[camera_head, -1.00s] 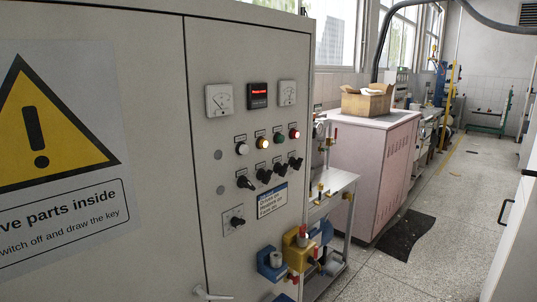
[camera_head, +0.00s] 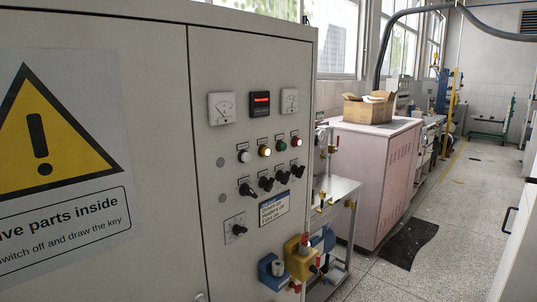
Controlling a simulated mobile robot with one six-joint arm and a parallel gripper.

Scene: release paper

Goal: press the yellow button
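The yellow button (camera_head: 264,151) is on the grey control cabinet's front panel (camera_head: 220,262). It is in a row of round buttons, between a white button (camera_head: 244,156) on its left and a green button (camera_head: 281,145) on its right. A red button (camera_head: 296,141) ends the row. The yellow button looks bright, as if lit. Black rotary knobs (camera_head: 266,183) sit in a row just below. My gripper is not in view.
Two gauges and a red display (camera_head: 260,104) sit above the buttons. A pink cabinet (camera_head: 372,180) with a cardboard box (camera_head: 369,107) stands behind. The floor (camera_head: 445,235) on the right is mostly open.

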